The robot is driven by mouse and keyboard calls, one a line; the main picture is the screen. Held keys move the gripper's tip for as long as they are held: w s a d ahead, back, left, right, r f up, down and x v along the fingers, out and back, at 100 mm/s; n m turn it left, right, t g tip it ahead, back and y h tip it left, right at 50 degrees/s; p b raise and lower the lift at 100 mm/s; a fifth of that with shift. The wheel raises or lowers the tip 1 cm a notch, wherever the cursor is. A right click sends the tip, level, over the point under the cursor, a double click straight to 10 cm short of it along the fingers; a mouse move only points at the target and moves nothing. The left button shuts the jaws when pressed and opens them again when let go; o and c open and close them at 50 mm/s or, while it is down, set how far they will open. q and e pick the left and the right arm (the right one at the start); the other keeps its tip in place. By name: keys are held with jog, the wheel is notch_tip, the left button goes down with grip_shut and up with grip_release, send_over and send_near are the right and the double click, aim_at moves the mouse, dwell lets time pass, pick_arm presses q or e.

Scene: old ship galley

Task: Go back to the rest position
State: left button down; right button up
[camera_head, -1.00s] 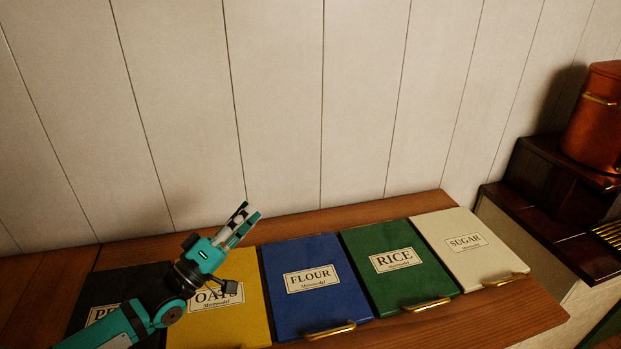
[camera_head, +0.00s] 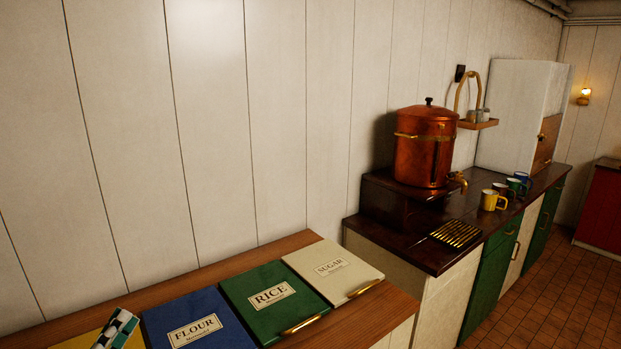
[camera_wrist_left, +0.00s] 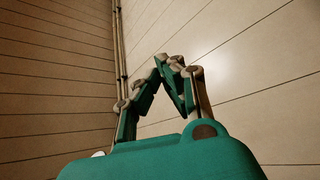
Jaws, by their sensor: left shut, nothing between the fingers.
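My right gripper is not in view.
A blue FLOUR lid (camera_head: 197,322), a green RICE lid (camera_head: 273,297) and a white SUGAR lid (camera_head: 332,270) lie on the wooden counter (camera_head: 405,308). To the right, a copper urn (camera_head: 424,150) and several mugs (camera_head: 489,200) stand on a dark counter. Red floor tiles (camera_head: 545,305) are clear.

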pick_arm(q)
jog(key=s+d+f+m+g+y, duration=0.1)
jog(key=s+d+f+m+g, duration=0.1)
jog(key=f, duration=0.4)
jog(key=s+d+f+m+g+y, duration=0.1)
jog(key=s+d+f+m+g, duration=0.1)
jog(key=s+d+f+g, duration=0.1)
jog(key=s+d+f+m+g+y, duration=0.1)
jog(key=d+f+g, duration=0.3)
jog(key=f, duration=0.6)
jog(key=shift+s+d+m+y, duration=0.3)
jog(key=shift+s+d+m, duration=0.1)
jog(key=shift+s+d, duration=0.6)
jog(key=s+d+f+m+g+y, duration=0.1)
jog(key=s+f+m+g+y, duration=0.2)
jog(key=s, duration=0.5)
jog(key=s+f+m+g+y, duration=0.1)
jog(key=s+f+g, duration=0.4)
jog(key=s, duration=0.4)
notch_tip(320, 180, down, 24)
jog(key=g, duration=0.2)
jog(key=s+a+f+g, duration=0.1)
jog(key=s+a+f, duration=0.1)
jog(key=s+f, duration=1.5)
jog(key=shift+s+a+f, duration=0.15)
jog(key=shift+a+f, duration=0.05)
jog(key=shift+a, duration=0.2)
